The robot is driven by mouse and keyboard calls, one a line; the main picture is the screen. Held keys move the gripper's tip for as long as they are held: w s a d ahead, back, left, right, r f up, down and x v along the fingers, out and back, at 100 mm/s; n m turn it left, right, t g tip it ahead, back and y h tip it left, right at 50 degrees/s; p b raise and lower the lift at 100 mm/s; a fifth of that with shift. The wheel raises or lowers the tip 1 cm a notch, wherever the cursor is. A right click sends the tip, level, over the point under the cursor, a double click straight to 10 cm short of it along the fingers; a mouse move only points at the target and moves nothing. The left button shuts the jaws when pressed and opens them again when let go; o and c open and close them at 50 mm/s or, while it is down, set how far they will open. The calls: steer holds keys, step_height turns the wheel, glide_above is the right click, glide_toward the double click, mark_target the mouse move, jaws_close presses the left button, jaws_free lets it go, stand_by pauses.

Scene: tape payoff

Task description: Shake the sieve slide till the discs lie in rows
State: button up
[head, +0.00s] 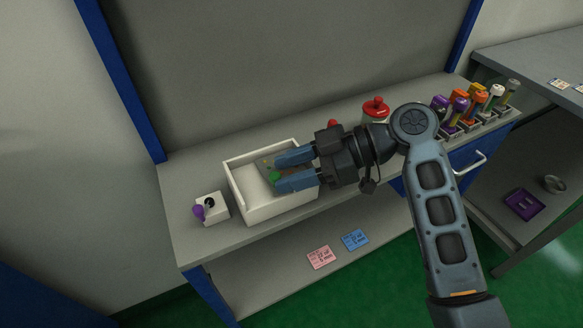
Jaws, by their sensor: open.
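A white open-topped box (246,200) stands on the bench, left of the middle. Inside it, a grey panel with small coloured specks shows partly at the back; I cannot tell whether it is the sieve slide or whether the specks are discs. A small green knob-like thing (275,177) shows inside the box. My gripper (279,173) reaches in from the right over the box, its two blue fingers apart, one on each side of the green thing. I cannot tell whether they touch it. The fingers and wrist hide the right part of the box.
A white block (217,213) with a purple knob (198,212) stands left of the box. A red-lidded jar (375,108) is behind my wrist. Several coloured bottles (480,102) stand at the bench's right end. Pink (321,257) and blue (355,240) cards lie on the lower shelf.

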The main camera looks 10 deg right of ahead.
steer(key=v, duration=0.7)
steer(key=shift+d+b, duration=0.35)
steer(key=shift+d, duration=0.05)
steer(key=shift+o, duration=0.2)
steer(key=shift+r, duration=0.15)
